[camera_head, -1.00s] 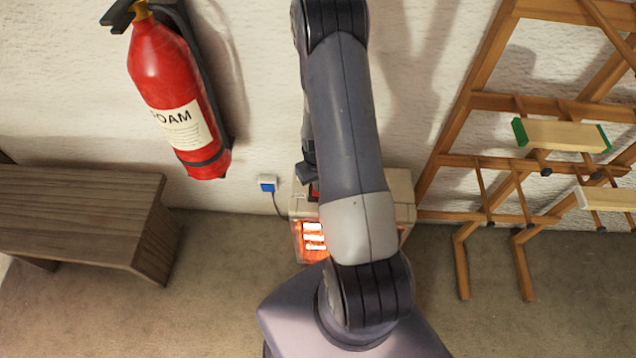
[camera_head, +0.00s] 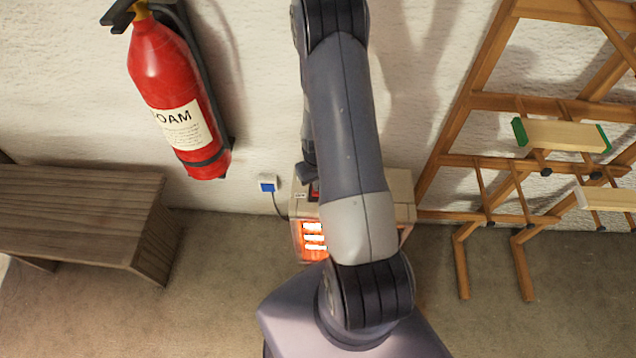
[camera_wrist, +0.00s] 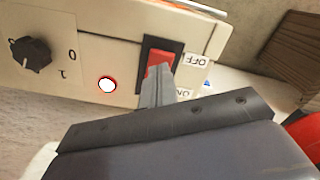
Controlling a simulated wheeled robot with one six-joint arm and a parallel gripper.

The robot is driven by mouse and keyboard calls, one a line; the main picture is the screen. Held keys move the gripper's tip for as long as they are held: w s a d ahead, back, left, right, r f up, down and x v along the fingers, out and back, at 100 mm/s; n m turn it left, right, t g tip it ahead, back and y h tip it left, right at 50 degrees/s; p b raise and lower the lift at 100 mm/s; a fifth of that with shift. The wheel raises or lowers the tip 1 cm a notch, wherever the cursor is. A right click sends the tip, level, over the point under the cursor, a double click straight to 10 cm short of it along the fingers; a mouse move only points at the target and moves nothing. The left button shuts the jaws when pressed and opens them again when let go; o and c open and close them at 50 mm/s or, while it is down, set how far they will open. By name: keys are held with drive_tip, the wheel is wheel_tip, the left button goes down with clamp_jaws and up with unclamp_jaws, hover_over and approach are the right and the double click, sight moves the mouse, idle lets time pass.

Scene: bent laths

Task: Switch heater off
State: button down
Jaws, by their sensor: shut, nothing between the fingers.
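The heater (camera_head: 402,188) stands on the floor against the wall, partly hidden behind my arm. Its bars (camera_head: 314,238) glow orange. In the wrist view its pale panel (camera_wrist: 88,58) carries a red rocker switch (camera_wrist: 160,58) in a black frame, with an OFF label (camera_wrist: 198,61) by one end and an ON label (camera_wrist: 184,93) by the other. A round indicator lamp (camera_wrist: 107,85) looks lit. My gripper (camera_wrist: 158,70) is shut and empty, its tips over the switch, covering the part towards ON. I cannot tell whether they touch it.
A black knob (camera_wrist: 31,53) sits on the panel. A blue-and-white wall socket (camera_head: 268,183) has a cable running towards the heater. A red extinguisher (camera_head: 175,95) hangs on the wall, a wooden bench (camera_head: 85,215) stands left, and a wooden frame (camera_head: 480,100) stands right.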

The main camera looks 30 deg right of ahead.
drive_tip(key=shift+f+b, duration=0.95)
drive_tip(key=shift+f, duration=0.05)
idle(0.4)
drive_tip(key=shift+r, duration=0.1)
drive_tip(key=shift+r+p, duration=2.1)
drive_tip(key=shift+r, duration=1.35)
drive_tip(key=shift+f, duration=0.15)
wheel_tip(320, 180, down, 7)
drive_tip(key=b, duration=0.4)
drive_tip(key=shift+r, duration=0.25)
